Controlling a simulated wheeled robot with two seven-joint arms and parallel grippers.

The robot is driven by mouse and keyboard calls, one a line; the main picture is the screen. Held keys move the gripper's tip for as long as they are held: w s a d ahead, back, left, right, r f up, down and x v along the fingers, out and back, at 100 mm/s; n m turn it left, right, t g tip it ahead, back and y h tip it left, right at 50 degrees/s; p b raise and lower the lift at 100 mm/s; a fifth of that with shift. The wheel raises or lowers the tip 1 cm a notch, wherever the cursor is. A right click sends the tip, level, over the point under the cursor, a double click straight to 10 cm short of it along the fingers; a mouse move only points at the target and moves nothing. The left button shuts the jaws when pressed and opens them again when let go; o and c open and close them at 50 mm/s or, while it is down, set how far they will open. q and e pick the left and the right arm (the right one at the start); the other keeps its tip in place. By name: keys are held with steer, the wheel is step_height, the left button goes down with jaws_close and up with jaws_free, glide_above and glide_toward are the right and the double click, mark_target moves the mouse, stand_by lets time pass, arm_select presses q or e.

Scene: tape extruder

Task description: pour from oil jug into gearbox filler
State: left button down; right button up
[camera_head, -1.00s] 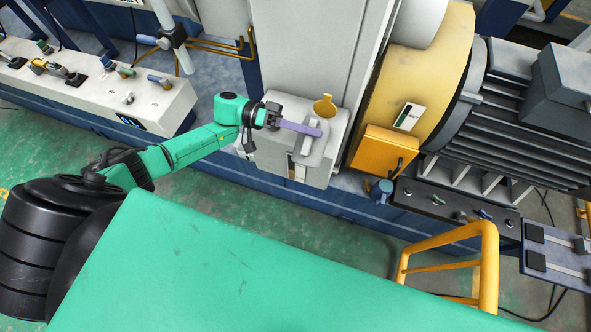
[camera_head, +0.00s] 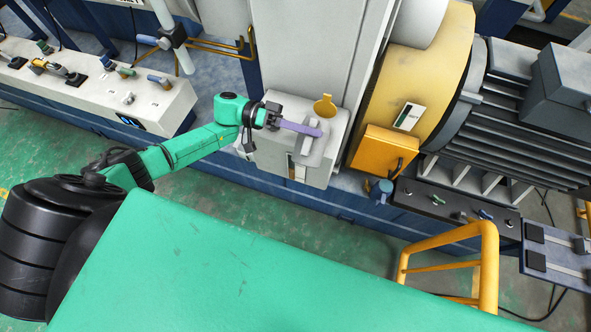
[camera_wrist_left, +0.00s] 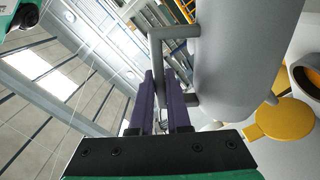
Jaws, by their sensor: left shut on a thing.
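The grey oil jug (camera_head: 312,149) is at the gearbox housing in the head view. My left gripper (camera_head: 303,129), with purple fingers, is shut on its handle. In the left wrist view the jug (camera_wrist_left: 242,55) is a large grey cylinder, with the handle (camera_wrist_left: 158,62) between the purple fingers (camera_wrist_left: 166,108). The yellow gearbox filler (camera_head: 324,108) is just behind and right of the jug in the head view. In the wrist view its yellow cap (camera_wrist_left: 286,119) and a dark round opening appear beside the jug. No oil flow is visible. My right gripper is not in view.
The grey gearbox housing (camera_head: 272,158) stands under the arm, against a tall pale column. A yellow guard (camera_head: 384,149) and a dark motor (camera_head: 508,105) are to the right. A control panel (camera_head: 150,103) is at left. A yellow rail (camera_head: 489,265) is at lower right.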

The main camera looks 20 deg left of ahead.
arm_select(q)
steer(key=shift+r, duration=0.15)
steer(key=shift+w+r+n+p, duration=0.3)
steer(key=shift+r+p, duration=0.05)
steer(key=shift+w, duration=0.2)
steer(key=shift+r, duration=0.15)
stand_by(1.9)
steer(key=shift+w+r+n+p, duration=0.35)
steer(key=shift+w+n, duration=0.15)
steer(key=shift+n, duration=0.2)
stand_by(2.0)
